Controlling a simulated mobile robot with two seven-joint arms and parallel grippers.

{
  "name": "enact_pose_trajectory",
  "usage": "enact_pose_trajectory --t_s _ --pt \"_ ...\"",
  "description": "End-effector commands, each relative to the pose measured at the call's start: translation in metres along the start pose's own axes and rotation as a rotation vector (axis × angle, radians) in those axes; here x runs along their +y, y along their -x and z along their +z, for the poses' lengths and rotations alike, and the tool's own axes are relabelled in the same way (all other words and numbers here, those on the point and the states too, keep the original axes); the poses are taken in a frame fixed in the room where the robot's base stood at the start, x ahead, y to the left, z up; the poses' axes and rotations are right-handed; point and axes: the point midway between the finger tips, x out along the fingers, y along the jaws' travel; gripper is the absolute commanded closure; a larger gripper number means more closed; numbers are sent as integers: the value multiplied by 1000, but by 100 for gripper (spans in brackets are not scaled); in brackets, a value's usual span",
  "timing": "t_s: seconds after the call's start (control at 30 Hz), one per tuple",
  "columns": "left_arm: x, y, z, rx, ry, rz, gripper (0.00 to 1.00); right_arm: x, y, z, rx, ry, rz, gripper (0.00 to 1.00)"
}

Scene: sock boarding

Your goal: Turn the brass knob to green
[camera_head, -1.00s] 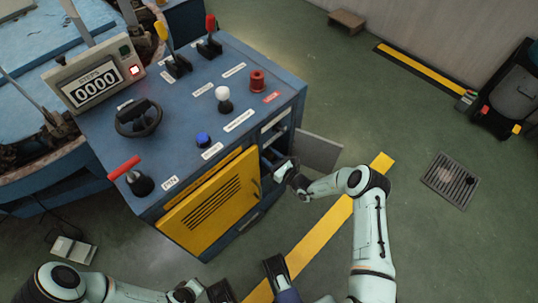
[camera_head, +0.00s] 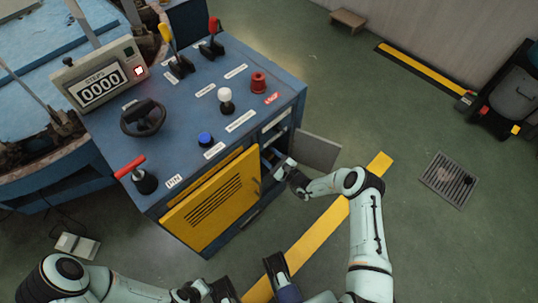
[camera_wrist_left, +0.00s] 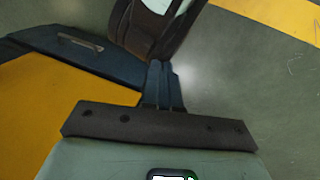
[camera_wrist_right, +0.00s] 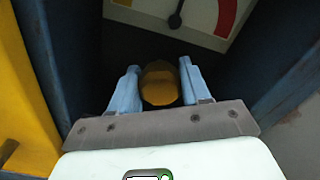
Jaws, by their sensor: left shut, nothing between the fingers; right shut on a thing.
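The round brass knob (camera_wrist_right: 159,84) shows in the right wrist view, inside a dark recess. My right gripper (camera_wrist_right: 160,74) is shut on it, with a blue finger on each side. Above the knob is part of a pale gauge (camera_wrist_right: 148,8) with a dark pointer and a red band at the right; most of its face is cut off, and I cannot make out a green band. In the head view my right gripper (camera_head: 287,170) reaches into the open side of the blue cabinet, where the knob is hidden. My left gripper (camera_wrist_left: 160,70) is shut and empty, near the yellow panel.
The blue console (camera_head: 185,105) carries levers, buttons, a black handwheel (camera_head: 143,117) and a counter (camera_head: 100,88) reading 0000. A yellow door (camera_head: 213,203) is on its front. A grey door (camera_head: 316,150) stands open beside my right gripper.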

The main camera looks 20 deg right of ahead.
Motion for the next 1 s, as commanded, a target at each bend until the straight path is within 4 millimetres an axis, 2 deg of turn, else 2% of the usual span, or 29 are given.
enact_pose_trajectory --t_s 0.27,0.3,0.37,0.4,0.77,0.87,1.0 --pt "0 0 0 0 0 0 100 0 1 -1 1 0 1 84" --pt "0 0 0 0 0 0 100 0 1 -1 1 0 1 50" --pt "0 0 0 0 0 0 100 0 1 -1 1 0 1 30" --pt "0 0 0 0 0 0 100 0 1 -1 1 -1 1 28" --pt "1 2 2 -5 0 0 100 -1 6 0 1 0 0 28" --pt "2 8 8 -22 -2 1 100 -1 20 0 4 -1 1 28" --pt "6 17 20 -58 -5 3 100 -2 50 0 5 -2 -1 28"
